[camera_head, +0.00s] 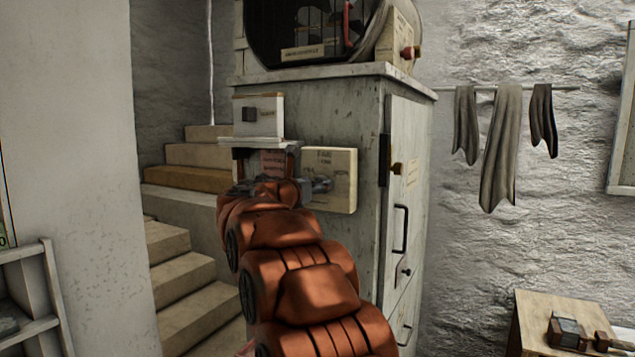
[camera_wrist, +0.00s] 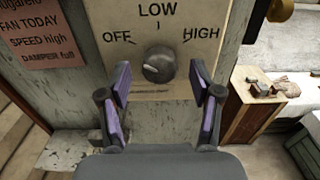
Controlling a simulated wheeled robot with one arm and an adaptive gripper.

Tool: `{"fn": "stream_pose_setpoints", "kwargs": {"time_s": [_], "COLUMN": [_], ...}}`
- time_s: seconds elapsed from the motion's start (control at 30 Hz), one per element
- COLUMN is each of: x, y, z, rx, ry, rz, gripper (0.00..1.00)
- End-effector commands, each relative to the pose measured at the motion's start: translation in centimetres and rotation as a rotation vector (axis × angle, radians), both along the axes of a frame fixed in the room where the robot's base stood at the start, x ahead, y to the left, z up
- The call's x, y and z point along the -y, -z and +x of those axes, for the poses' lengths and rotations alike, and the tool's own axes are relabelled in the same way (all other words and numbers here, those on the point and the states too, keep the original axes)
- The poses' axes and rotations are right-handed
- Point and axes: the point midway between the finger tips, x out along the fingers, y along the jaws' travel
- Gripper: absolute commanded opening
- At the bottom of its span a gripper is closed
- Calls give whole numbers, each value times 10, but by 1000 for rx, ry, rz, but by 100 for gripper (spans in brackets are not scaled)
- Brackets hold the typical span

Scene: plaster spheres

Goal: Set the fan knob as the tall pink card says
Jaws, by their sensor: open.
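The pink card (camera_wrist: 42,32) hangs left of the fan panel in the wrist view and reads "FAN TODAY, SPEED high, DAMPER full". Part of it shows behind my arm in the head view (camera_head: 273,162). The cream fan panel (camera_head: 343,165) is marked OFF, LOW and HIGH in the wrist view (camera_wrist: 112,22). Its round dark knob (camera_wrist: 157,67) sits below LOW; I cannot tell surely where its pointer aims. My gripper (camera_wrist: 161,78) is open, its purple-padded fingers on either side of the knob, with no clear contact. It is partly visible in the head view (camera_head: 318,186).
The panel is on a grey cabinet (camera_head: 340,110) with a side door and handles. A white box with a dark square knob (camera_head: 268,116) is above the card. Stairs (camera_head: 180,250) lie left. A wooden table (camera_head: 535,320) with small objects stands right.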

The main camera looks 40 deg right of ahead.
Motion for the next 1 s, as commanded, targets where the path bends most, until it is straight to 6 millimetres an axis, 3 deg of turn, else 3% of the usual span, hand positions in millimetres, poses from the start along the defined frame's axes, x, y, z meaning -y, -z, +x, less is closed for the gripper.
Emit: {"fn": "stream_pose_setpoints", "kwargs": {"time_s": [0.2,0.47,1.0], "x": [13,14,14], "y": [-1,0,0], "z": [4,4,4], "rx": [2,1,1], "ry": [0,-1,-1], "rz": [0,-1,0], "gripper": [64,64,9]}}
